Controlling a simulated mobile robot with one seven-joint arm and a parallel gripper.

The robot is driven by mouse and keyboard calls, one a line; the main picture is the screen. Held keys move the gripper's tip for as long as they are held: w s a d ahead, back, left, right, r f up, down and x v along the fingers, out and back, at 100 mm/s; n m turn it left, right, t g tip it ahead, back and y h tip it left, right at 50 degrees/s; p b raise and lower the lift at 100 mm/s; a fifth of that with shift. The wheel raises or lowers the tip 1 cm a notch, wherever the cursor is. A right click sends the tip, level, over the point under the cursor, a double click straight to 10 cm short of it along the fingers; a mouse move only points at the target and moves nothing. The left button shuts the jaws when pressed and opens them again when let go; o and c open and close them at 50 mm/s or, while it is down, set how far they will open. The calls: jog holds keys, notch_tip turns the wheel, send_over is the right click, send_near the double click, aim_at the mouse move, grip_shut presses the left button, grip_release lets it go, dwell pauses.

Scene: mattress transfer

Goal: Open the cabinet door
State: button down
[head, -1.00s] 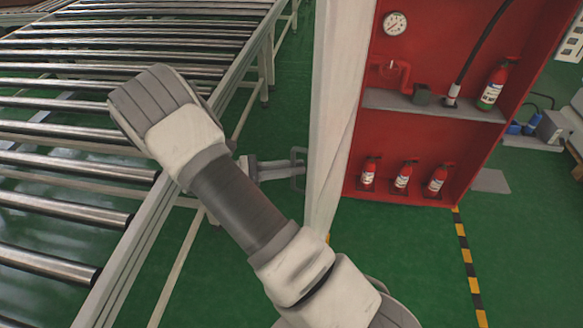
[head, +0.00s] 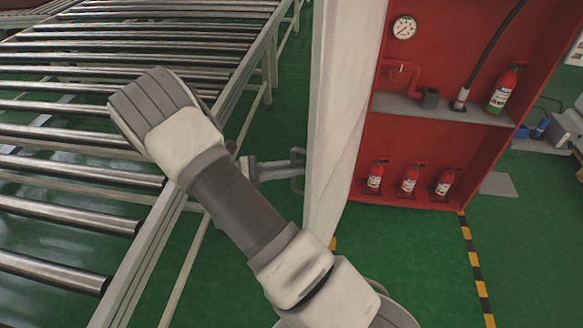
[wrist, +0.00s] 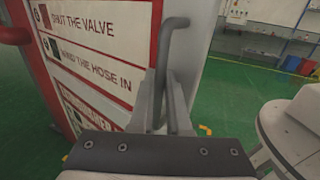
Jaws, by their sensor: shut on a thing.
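The cabinet door (head: 343,110) is the pale upright panel in the middle of the head view. It stands swung out from the red cabinet (head: 455,140), whose inside shows to its right. My gripper (head: 287,170) is at the door's outer side, shut on the grey door handle (head: 298,172). In the wrist view, the bent handle (wrist: 172,45) rises between the fingers of my gripper (wrist: 167,98). The door's face there carries printed signs (wrist: 98,40). The exact finger contact is small in the head view and partly hidden in the wrist view.
A roller conveyor (head: 75,160) stands close on the left, beside my arm. Several fire extinguishers (head: 409,181), a gauge (head: 404,27) and a hose (head: 485,55) are in the cabinet. Green floor (head: 400,260) is clear in front, with a striped line (head: 474,265).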

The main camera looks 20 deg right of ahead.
jog(key=shift+w+d+r, duration=0.1)
jog(key=shift+d, duration=0.1)
jog(key=c, duration=0.9)
grip_release()
jog(key=b+v, duration=0.2)
jog(key=v, duration=1.5)
jog(key=shift+w+a+b, duration=0.15)
jog(key=shift+a+b, duration=0.1)
jog(key=shift+b, duration=0.05)
